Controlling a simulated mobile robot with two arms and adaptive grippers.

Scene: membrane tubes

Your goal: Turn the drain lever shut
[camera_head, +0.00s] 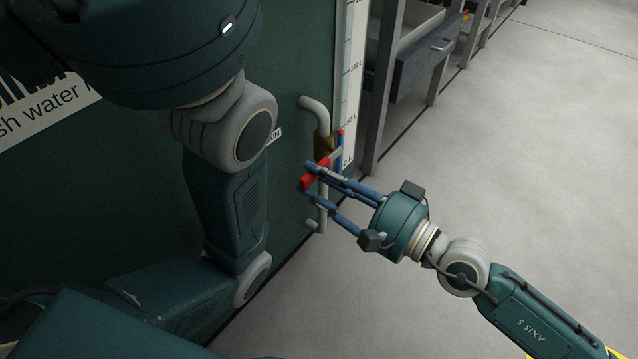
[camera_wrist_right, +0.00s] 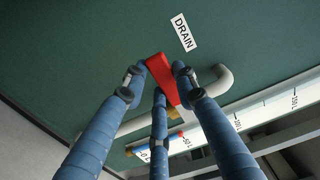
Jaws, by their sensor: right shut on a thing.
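The red drain lever (camera_head: 306,183) sits on a brass valve (camera_head: 323,143) in a pale drain pipe (camera_head: 316,110) on the side of the green tank. In the right wrist view the lever (camera_wrist_right: 162,78) points across the line of the pipe (camera_wrist_right: 222,82). My right gripper (camera_head: 313,182) has its blue fingers closed around the lever; in the wrist view the fingers (camera_wrist_right: 160,82) stand on both sides of it. The fingers partly hide the lever and valve. My left arm shows at the left in the head view, but its gripper is not visible.
A white DRAIN label (camera_wrist_right: 184,32) is on the tank wall (camera_head: 100,190) beside the lever. A litre scale (camera_head: 350,90) runs up the tank edge close to the pipe. A rack with a blue drawer (camera_head: 425,62) stands behind. The grey floor (camera_head: 540,150) at right is clear.

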